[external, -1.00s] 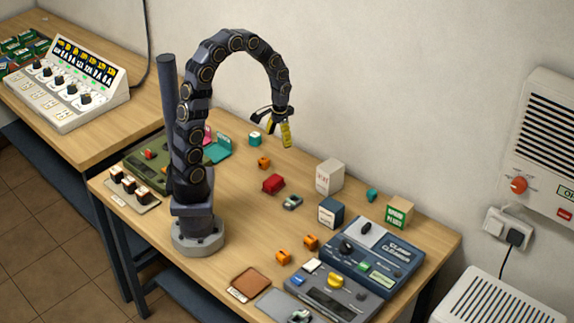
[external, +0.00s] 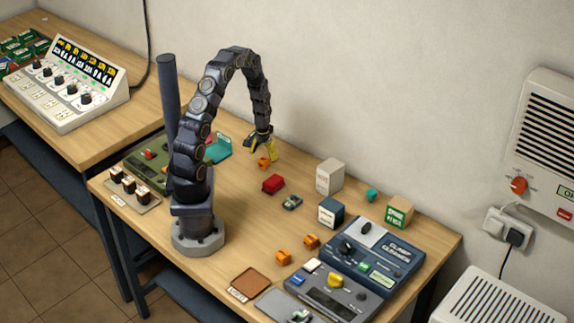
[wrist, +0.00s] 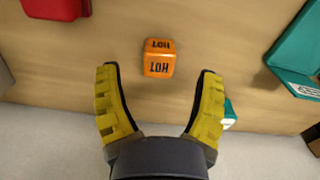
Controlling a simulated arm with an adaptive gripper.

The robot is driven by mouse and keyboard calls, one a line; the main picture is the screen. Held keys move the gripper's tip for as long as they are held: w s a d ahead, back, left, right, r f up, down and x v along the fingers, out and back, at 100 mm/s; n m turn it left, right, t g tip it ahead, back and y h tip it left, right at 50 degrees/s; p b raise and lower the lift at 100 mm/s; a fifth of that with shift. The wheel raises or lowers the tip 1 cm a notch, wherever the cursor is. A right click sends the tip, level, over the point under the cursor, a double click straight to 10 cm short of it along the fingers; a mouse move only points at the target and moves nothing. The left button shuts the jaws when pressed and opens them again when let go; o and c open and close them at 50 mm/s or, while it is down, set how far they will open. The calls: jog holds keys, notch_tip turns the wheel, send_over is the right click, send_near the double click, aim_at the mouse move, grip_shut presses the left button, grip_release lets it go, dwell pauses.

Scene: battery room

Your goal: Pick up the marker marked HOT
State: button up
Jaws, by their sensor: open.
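In the wrist view, an orange marker (wrist: 158,58) shows dark lettering that reads HOT upside down. It rests on the wooden table just beyond and between my fingertips. In the external view, this orange marker (external: 263,162) lies right below my gripper (external: 261,149), partly close to the fingers. My gripper also shows in the wrist view (wrist: 158,73), with its two yellow fingers spread apart and nothing between them. Two more orange markers, one (external: 311,241) and another (external: 283,257), lie near the front; their lettering is too small to read.
A red block (external: 273,184) and a small dark device (external: 292,202) lie nearby. A teal stand (wrist: 300,50) is on the right in the wrist view, and a teal block (wrist: 230,110) is partly hidden by the right finger. Boxes and control units occupy the table's right side.

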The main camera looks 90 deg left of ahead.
notch_tip(320, 180, down, 3)
jog(key=shift+d+r, duration=0.1)
jog(key=shift+r, duration=0.1)
jog(key=c, duration=1.1)
jog(key=shift+r, duration=0.15)
